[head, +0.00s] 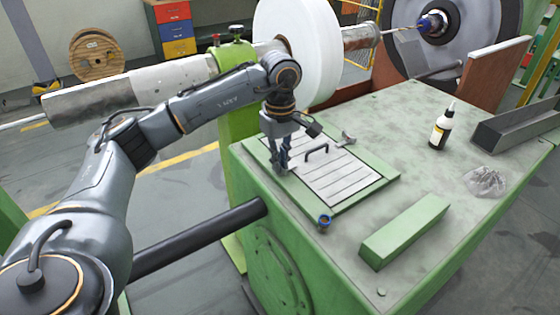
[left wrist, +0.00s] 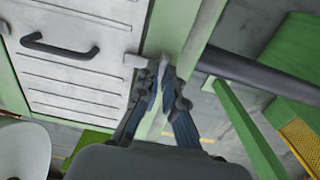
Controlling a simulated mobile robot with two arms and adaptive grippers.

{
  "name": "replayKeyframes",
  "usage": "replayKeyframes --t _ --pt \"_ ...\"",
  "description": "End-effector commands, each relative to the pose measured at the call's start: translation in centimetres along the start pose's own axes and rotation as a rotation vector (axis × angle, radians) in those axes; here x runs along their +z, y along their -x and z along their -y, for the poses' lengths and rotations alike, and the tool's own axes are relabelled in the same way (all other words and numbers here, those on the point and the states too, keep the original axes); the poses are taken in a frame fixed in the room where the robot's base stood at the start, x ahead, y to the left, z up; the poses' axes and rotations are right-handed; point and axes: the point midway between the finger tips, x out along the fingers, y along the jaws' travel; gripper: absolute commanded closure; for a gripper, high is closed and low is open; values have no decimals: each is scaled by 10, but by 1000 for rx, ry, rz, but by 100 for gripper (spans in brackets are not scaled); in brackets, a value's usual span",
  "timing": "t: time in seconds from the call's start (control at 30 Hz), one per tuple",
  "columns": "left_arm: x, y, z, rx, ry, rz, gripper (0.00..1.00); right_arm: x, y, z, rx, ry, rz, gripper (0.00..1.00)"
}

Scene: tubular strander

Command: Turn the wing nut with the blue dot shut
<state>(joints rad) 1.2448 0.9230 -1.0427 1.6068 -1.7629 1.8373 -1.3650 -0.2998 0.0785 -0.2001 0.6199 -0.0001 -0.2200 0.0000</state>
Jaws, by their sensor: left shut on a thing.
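My left gripper (head: 283,168) points down at the near-left edge of the slatted hatch cover (head: 350,188) on the green machine. In the left wrist view its fingers (left wrist: 163,70) are close together at a pale grey metal piece (left wrist: 135,61) at the cover's edge. They are shut on this piece, apparently a wing nut, mostly hidden between the fingertips. No blue dot shows on it. A second grey wing nut (head: 347,138) stands at the cover's far edge, with no blue dot visible. My right gripper is not in view.
The cover has a black handle (head: 317,151), also in the left wrist view (left wrist: 60,46). A small blue-ringed object (head: 324,222) and a green bar (head: 405,232) lie nearer the front. A bottle (head: 441,128) and crumpled clear plastic (head: 485,181) are at right.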

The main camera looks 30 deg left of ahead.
Motion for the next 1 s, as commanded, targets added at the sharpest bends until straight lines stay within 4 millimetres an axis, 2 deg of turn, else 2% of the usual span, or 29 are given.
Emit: replayKeyframes --t 0.4,0.53,0.87,1.0 --pt "1 0 0 0 -10 2 100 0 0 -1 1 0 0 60" --pt "1 0 0 0 -10 1 70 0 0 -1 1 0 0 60" --pt "0 1 0 0 -8 0 70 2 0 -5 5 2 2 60" --pt "0 15 -1 4 -7 0 70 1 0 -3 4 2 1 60"
